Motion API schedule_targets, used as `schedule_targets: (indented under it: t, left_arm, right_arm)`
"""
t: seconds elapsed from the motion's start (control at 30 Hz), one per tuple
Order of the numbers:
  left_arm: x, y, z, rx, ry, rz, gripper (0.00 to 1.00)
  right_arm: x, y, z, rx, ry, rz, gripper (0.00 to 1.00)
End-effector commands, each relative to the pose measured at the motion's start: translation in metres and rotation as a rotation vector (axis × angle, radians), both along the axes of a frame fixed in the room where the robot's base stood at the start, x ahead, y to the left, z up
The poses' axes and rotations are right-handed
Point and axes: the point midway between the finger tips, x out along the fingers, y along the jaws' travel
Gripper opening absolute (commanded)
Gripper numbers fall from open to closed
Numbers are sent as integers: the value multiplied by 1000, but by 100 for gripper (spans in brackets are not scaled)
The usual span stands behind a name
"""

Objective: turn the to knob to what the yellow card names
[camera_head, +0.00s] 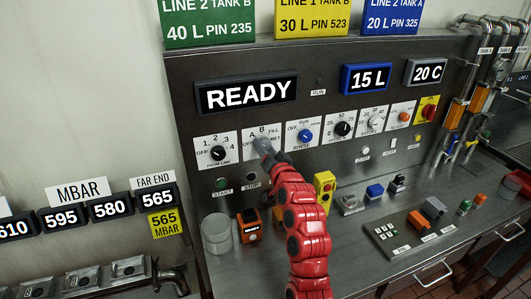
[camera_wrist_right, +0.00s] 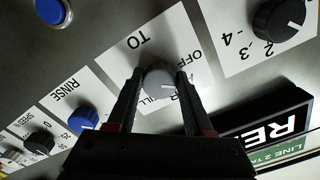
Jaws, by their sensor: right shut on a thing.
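The TO knob (camera_wrist_right: 160,80) is a grey round knob on a white plate labelled TO, with OFF and FILL legible in the wrist view. In the head view its plate (camera_head: 246,155) shows A, B and FILL, but the knob is hidden behind my right gripper (camera_head: 264,146). In the wrist view my right gripper (camera_wrist_right: 158,88) has a finger on each side of the knob and is shut on it. A pale pointer mark shows; its exact setting is hard to tell. The yellow card (camera_head: 312,17) reads 30 L PIN 523; its top line is partly cut off. My left gripper is out of view.
The FROM LINE knob (camera_head: 217,153) is left of the TO plate, the RINSE knob (camera_head: 304,135) right. START (camera_head: 221,184) and STOP (camera_head: 252,178) buttons sit below. The display (camera_head: 246,94) reads READY. Below, a yellow box (camera_head: 324,186) and other items stand on the metal counter.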

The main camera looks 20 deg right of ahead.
Motion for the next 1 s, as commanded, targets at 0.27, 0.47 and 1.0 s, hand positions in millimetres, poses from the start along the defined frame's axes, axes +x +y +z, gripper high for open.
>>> schedule_targets:
  t: [0.27, 0.47, 1.0]
  left_arm:
    - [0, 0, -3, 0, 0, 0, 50]
    - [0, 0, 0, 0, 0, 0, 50]
    - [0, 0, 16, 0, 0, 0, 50]
  right_arm:
    - [0, 0, 0, 267, 10, -1, 0]
    - [0, 1, 0, 456, 19, -1, 0]
    - [0, 1, 4, 854, 29, -1, 0]
